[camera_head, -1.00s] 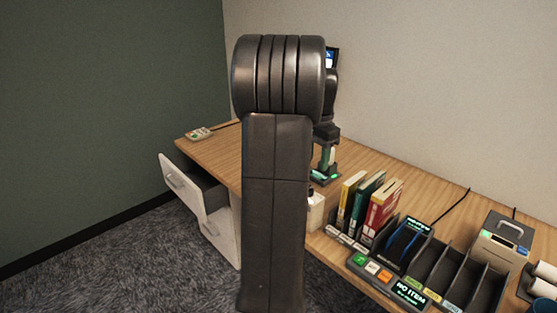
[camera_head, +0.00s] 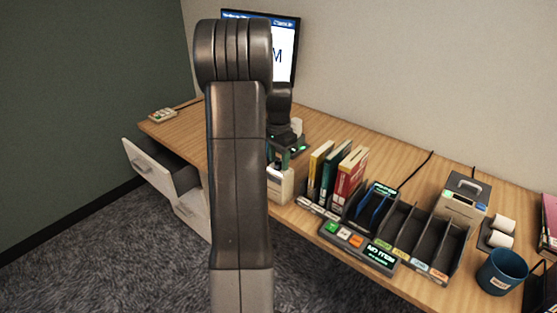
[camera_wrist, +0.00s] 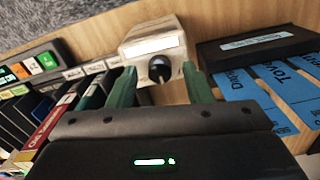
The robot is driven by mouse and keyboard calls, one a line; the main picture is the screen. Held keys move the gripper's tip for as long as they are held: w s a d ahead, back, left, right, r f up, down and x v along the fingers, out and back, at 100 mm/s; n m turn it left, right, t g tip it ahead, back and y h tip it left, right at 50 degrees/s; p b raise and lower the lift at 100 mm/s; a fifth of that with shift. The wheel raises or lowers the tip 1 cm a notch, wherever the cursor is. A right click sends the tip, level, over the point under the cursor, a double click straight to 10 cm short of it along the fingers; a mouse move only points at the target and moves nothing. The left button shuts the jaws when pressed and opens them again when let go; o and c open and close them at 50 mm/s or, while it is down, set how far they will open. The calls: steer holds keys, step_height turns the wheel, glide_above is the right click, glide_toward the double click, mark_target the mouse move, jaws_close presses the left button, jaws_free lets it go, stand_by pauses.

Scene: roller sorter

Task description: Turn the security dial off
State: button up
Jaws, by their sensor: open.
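The security dial is a dark round knob (camera_wrist: 160,70) on the front of a small white box (camera_wrist: 153,44) in the wrist view. The white box also shows in the head view (camera_head: 281,187) at the desk's front edge, left of the books; its knob is not clear there. My gripper (camera_wrist: 160,73) is open, with one green finger on each side of the knob in the wrist picture. I cannot tell whether the fingers touch the knob or are still short of it. In the head view my gripper (camera_head: 290,147) is partly hidden by my arm.
Upright books (camera_head: 338,174) stand right of the white box. A button panel (camera_head: 357,245) and black sorter bins (camera_head: 411,232) lie farther right. In the wrist view a dark box (camera_wrist: 258,45) and blue labelled strips (camera_wrist: 262,115) are close on the right. An open drawer (camera_head: 153,163) juts out left.

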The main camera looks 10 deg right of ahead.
steer(key=shift+f, duration=0.35)
steer(key=c, duration=1)
steer(key=n+p, duration=0.1)
steer(key=n, duration=0.4)
steer(key=shift+r, duration=0.1)
steer(key=n, duration=0.5)
steer(key=shift+n+p, duration=0.4)
